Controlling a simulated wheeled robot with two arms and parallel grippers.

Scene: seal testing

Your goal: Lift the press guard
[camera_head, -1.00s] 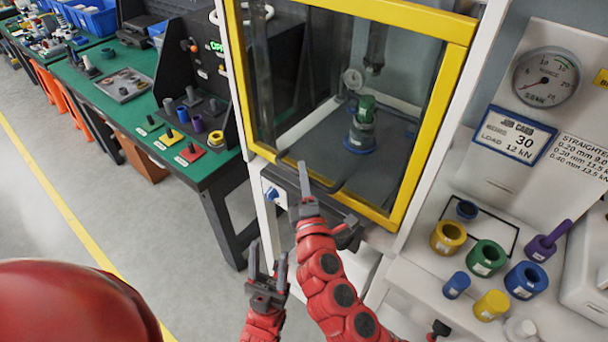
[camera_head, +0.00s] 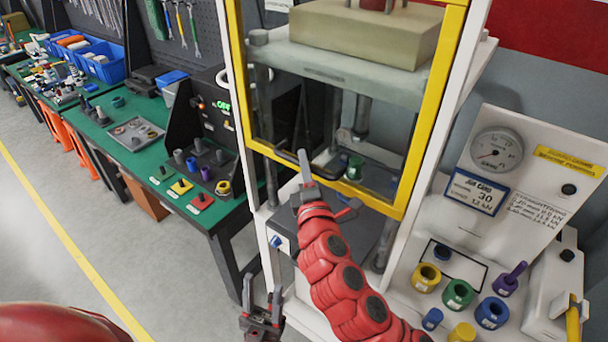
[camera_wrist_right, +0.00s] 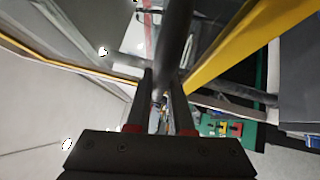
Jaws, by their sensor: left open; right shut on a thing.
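The press guard (camera_head: 385,203) is a clear panel in a yellow frame on the front of the white press. It stands raised, with an open gap below its lower bar. My right gripper (camera_head: 305,172) is at that lower bar, shut on the dark guard handle (camera_head: 338,190). In the right wrist view the dark handle bar (camera_wrist_right: 176,45) runs up from between the fingers (camera_wrist_right: 160,95). My left gripper (camera_head: 263,305) is open and empty, low in front of the press, left of my right arm. A green piece (camera_head: 355,167) shows behind the guard.
A green bench (camera_head: 150,160) with tools and coloured blocks stands left of the press. On the right, a white surface holds coloured rings (camera_head: 458,293) and a box with a dial gauge (camera_head: 497,148). The grey floor (camera_head: 70,240) at left is clear.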

